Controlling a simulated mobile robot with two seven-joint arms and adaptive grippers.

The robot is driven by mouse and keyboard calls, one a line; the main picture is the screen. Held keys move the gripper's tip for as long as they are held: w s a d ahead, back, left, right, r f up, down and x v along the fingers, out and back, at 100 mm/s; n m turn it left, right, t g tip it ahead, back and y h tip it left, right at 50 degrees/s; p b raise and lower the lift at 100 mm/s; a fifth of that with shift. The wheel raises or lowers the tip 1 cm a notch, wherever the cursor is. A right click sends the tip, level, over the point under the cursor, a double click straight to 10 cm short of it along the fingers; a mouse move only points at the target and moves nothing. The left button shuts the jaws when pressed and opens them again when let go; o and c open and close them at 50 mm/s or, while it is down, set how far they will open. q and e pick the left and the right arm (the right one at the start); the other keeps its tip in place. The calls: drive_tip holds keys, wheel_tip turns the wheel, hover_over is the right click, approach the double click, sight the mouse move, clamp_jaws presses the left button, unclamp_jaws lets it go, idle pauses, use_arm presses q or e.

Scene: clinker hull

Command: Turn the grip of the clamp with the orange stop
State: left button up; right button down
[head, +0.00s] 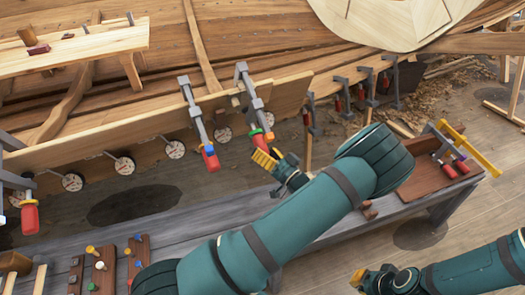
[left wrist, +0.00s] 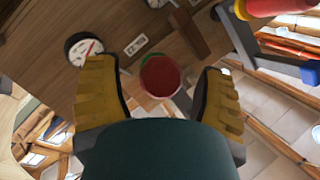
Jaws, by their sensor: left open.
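My right gripper (head: 359,280) is at the lower right, away from the clamps.
A clamp with a red grip (head: 30,218) is at the far left. Several clamps (head: 340,97) hang along the hull at right. Round dials (head: 123,166) line the plank. A grey bench (head: 200,222) runs below, with a wooden tray (head: 420,180) at right.

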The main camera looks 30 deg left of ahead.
use_arm(q)
drive_tip(key=v, duration=1.1)
idle(1.1)
wheel_tip(320, 180, down, 13)
drive_tip(key=m+t+h, duration=0.1)
drive_tip(key=m+h, duration=0.2)
drive_tip(key=h, duration=0.9)
drive_tip(key=s+d+m+g+h, duration=0.1)
drive_tip(key=s+d+g+h, duration=0.1)
drive_tip(key=s+d+h, duration=0.2)
drive_tip(key=s+d+r+m+g+h, duration=0.1)
drive_tip(key=s+d+g+h, duration=0.1)
drive_tip(key=s+d+h, duration=0.3)
drive_tip(key=s+h, duration=0.1)
drive_tip(key=s, duration=0.3)
drive_tip(key=shift+s+d+r+h, duration=0.2)
drive_tip(key=shift+s+d+h, duration=0.1)
drive_tip(key=shift+s, duration=0.1)
